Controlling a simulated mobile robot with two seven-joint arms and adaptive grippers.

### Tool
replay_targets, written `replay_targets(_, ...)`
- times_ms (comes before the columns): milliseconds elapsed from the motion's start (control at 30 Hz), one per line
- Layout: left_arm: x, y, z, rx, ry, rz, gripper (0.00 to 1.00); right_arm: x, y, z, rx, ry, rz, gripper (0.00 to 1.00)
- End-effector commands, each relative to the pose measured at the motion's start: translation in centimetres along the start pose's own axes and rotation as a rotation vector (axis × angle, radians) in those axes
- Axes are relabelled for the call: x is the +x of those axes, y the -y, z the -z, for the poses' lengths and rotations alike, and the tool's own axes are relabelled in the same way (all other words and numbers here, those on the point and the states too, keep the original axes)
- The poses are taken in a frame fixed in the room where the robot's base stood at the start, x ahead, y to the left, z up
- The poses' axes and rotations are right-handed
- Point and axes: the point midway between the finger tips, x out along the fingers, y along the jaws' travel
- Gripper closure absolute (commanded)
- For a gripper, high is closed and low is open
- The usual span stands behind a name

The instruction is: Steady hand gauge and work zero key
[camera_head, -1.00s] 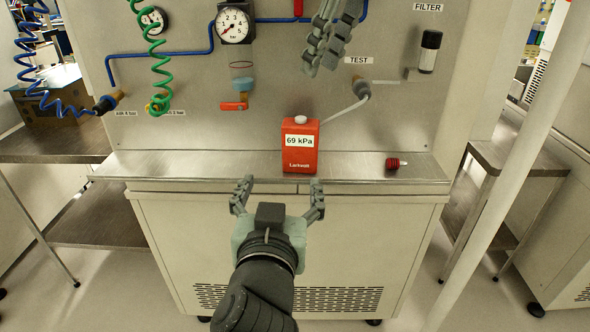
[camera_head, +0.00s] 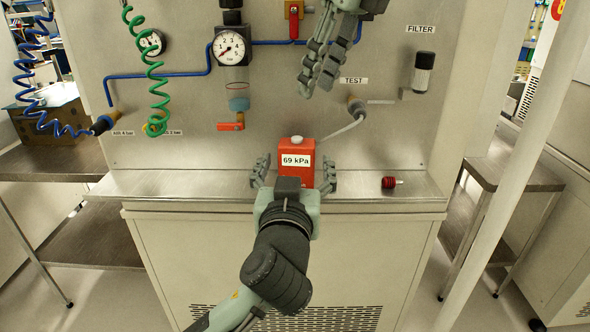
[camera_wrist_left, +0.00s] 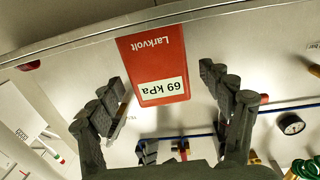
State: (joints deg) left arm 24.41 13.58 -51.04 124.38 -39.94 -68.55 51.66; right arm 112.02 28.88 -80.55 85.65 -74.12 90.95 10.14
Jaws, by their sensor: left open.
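The gauge, a red box (camera_head: 297,158) with a white "69 kPa" label, stands upright on the steel ledge. It shows upside down in the left wrist view (camera_wrist_left: 153,60). My left gripper (camera_head: 296,173) is open in front of the gauge, one finger to each side of it; I cannot tell whether either finger touches it. In the left wrist view its fingers (camera_wrist_left: 165,100) stand apart with the gauge between and beyond them. A small red key-like piece (camera_head: 389,182) with a thin pin lies on the ledge to the right. My right gripper (camera_head: 318,75) hangs above, before the panel, its fingers close together.
A pale hose (camera_head: 345,129) runs from the gauge to the TEST port (camera_head: 357,106). The panel holds a dial (camera_head: 229,47), a red valve handle (camera_head: 231,126), a filter (camera_head: 423,72) and coiled hoses (camera_head: 157,70). The steel ledge (camera_head: 180,184) is clear to the left of the gauge.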

Motion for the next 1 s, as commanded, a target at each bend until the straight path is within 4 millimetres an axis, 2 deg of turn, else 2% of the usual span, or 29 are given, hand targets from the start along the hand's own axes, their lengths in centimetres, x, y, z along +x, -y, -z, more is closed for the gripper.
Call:
replay_targets(167,-0.01,0.01,0.0,0.0,0.0,0.0,0.22,-0.01,0.0,0.0,0.0,0.0,0.0,0.66)
replay_targets(633,-0.03,0.01,-0.01,0.0,0.0,0.0,0.79,0.0,0.0,0.0,0.0,0.0,0.0,0.66)
replay_targets(900,-0.04,0.01,-0.01,0.0,0.0,0.0,0.79,0.0,0.0,0.0,0.0,0.0,0.0,0.99)
replay_targets(1000,-0.04,0.01,-0.02,0.0,0.0,0.0,0.79,0.0,0.0,0.0,0.0,0.0,0.0,1.0)
